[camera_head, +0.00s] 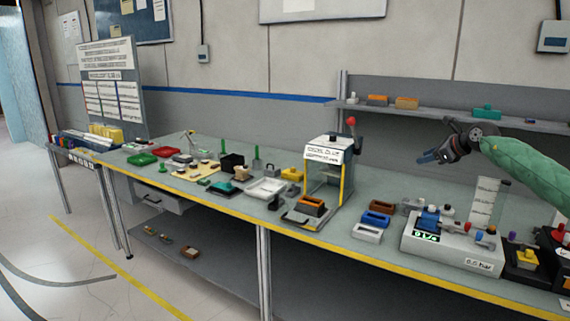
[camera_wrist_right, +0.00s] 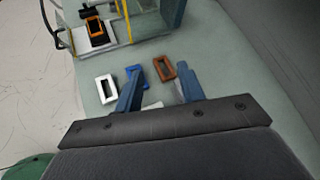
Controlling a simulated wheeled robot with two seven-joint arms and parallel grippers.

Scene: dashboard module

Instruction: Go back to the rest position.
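My right gripper (camera_head: 432,157) hangs in the air above the back right of the workbench (camera_head: 225,205), on an arm with a green sleeve. In the right wrist view the two blue fingers of the right gripper (camera_wrist_right: 158,82) stand apart with nothing between them. Below them on the bench are a white frame (camera_wrist_right: 105,88), a blue frame (camera_wrist_right: 133,73) and a brown frame (camera_wrist_right: 164,68), all clear of the fingers. My left gripper is in neither view.
A press-like fixture (camera_head: 327,178) holds an orange-brown part at the bench's middle. A white test unit (camera_head: 450,247) stands below and right of the gripper. A shelf (camera_head: 445,114) with several small blocks runs along the back. Red and green trays lie at left.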

